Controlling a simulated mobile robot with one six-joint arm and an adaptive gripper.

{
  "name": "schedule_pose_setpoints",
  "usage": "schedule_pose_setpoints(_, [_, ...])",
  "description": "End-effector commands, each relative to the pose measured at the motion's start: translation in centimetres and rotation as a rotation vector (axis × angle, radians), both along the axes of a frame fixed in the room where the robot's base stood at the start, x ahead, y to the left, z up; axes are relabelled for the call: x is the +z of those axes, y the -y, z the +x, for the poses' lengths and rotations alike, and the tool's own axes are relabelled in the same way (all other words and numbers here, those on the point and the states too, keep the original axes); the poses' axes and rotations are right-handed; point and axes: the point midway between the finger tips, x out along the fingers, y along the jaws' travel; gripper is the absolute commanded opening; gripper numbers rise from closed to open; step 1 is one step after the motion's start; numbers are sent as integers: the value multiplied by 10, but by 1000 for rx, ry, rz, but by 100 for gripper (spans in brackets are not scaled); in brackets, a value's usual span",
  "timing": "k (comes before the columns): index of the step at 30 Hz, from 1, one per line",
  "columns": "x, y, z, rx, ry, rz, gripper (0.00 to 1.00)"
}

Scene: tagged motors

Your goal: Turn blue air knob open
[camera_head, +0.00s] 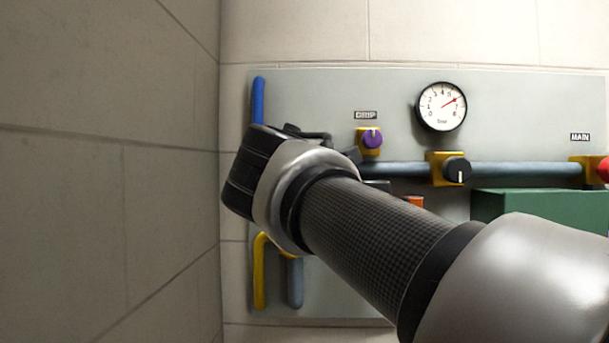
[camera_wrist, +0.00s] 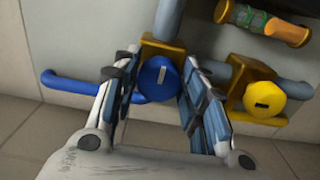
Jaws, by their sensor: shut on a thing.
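The blue air knob (camera_wrist: 157,78) is round, on a yellow valve body, in the middle of the wrist view. A short pale mark on its face runs nearly upright in that view. My gripper (camera_wrist: 159,68) has one finger on each side of the knob and is shut on it. The blue pipe (camera_wrist: 68,84) leaves the valve to the left, and it also shows in the head view (camera_head: 258,100). In the head view my wrist hides the blue knob and most of my fingers.
A yellow knob (camera_wrist: 265,95) sits close to the right of my right finger. The panel (camera_head: 310,90) also carries a purple knob (camera_head: 372,138), a black knob (camera_head: 457,170), a gauge (camera_head: 441,107) and a green box (camera_head: 495,206). A tiled wall (camera_head: 110,170) stands at the left.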

Motion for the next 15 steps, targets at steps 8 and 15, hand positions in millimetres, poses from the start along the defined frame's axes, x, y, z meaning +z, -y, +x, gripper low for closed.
schedule_pose_setpoints(8, [0,0,0,0,-1,7,16])
schedule_pose_setpoints(15, [0,0,0,0,-1,6,48])
